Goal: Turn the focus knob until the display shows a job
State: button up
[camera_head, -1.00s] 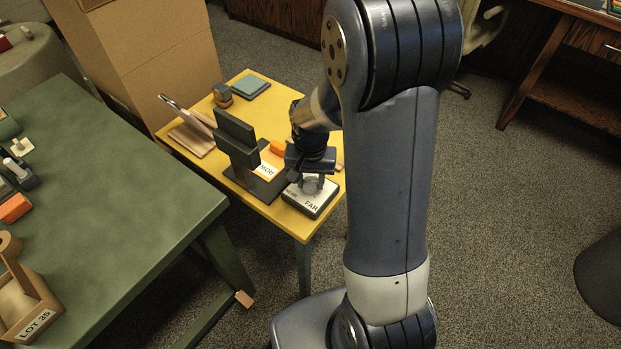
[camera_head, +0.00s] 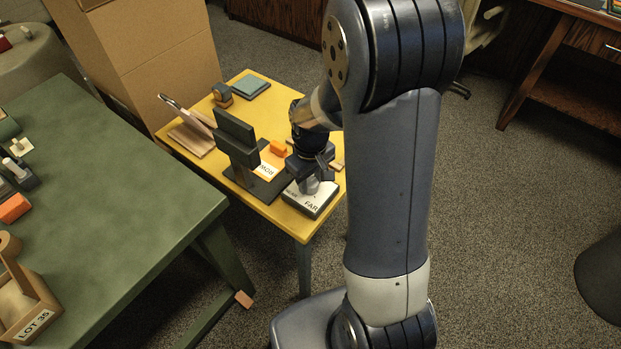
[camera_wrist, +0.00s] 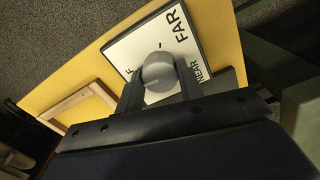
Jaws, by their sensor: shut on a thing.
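The focus knob (camera_wrist: 158,72) is a round grey knob on a white plate (camera_wrist: 116,45) with a dark edge, printed FAR and NEAR. My gripper (camera_wrist: 160,84) is shut on the knob, one finger on each side, in the wrist view. In the head view my gripper (camera_head: 312,176) stands over the plate (camera_head: 320,200) on the yellow table (camera_head: 300,228), and the knob is partly hidden. The display (camera_head: 235,135) is likely the dark upright panel on a stand left of the plate. Its face is turned away, so what it shows is hidden.
An orange block (camera_head: 278,147) and a printed card (camera_head: 268,170) lie close to the stand. A wooden frame (camera_wrist: 70,108) lies beside the plate. A green table (camera_head: 120,210) stands at left, with a gap of floor between.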

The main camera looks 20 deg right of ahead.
aim_at(310, 182)
jog(key=shift+n, duration=0.6)
jog(key=o, duration=1)
notch_tip(310, 182, up, 11)
jog(key=shift+f+p, duration=0.1)
jog(key=shift+p, duration=0.45)
notch_tip(310, 182, down, 11)
jog(key=shift+r+b, duration=0.1)
jog(key=shift+b, duration=0.5)
jog(key=shift+r, duration=0.1)
